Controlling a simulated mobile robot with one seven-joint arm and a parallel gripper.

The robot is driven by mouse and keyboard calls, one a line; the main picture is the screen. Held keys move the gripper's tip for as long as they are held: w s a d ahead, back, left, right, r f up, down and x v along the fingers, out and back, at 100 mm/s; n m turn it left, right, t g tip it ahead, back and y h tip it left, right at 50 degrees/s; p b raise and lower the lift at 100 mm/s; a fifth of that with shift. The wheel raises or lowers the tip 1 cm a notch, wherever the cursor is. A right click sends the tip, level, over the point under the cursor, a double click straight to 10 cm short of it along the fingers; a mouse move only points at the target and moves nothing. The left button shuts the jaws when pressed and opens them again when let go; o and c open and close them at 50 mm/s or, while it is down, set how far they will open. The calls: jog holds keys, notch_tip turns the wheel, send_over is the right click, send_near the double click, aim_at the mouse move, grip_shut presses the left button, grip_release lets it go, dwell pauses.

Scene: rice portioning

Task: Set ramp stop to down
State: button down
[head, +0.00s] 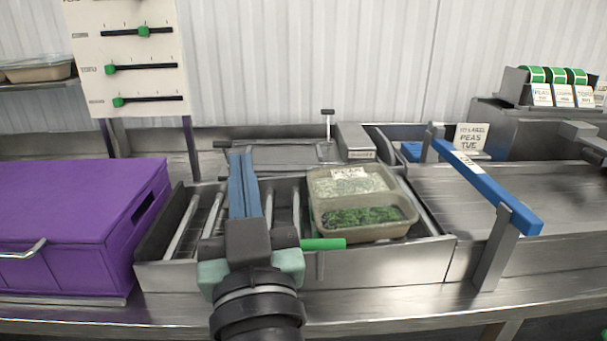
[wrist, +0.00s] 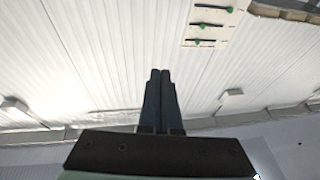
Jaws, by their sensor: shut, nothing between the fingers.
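A green handle (head: 323,244) lies level at the front wall of the roller ramp (head: 400,265), just right of my gripper. It looks like the ramp stop's lever, though no label on it is readable. A tray with rice and green peas (head: 362,232) rests on the rollers behind the handle, with a labelled part at its back. My gripper (head: 241,157) is above the left part of the ramp, its blue fingers together and pointing away from me. The fingers also show in the wrist view (wrist: 161,73), shut and empty. My wrist hides part of the ramp's front wall.
A purple box (head: 70,215) stands close left of the ramp. A blue bar (head: 485,185) on metal posts crosses the conveyor at right. A slider board (head: 135,55) stands at back left. A small T-handled post (head: 328,125) rises behind the ramp.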

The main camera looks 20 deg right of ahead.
jog(key=s+d+f+m+g+h+p, duration=0.2)
jog(key=s+d+g+p, duration=0.6)
jog(key=p, duration=2.3)
jog(key=w+d+f+g+p, duration=0.1)
jog(key=w+d+f+p, duration=0.1)
jog(key=w+f, duration=0.7)
jog(key=shift+f+y+p, duration=0.15)
jog(key=shift+y+p, duration=0.15)
jog(key=shift+p, duration=0.25)
jog(key=shift+w, duration=0.1)
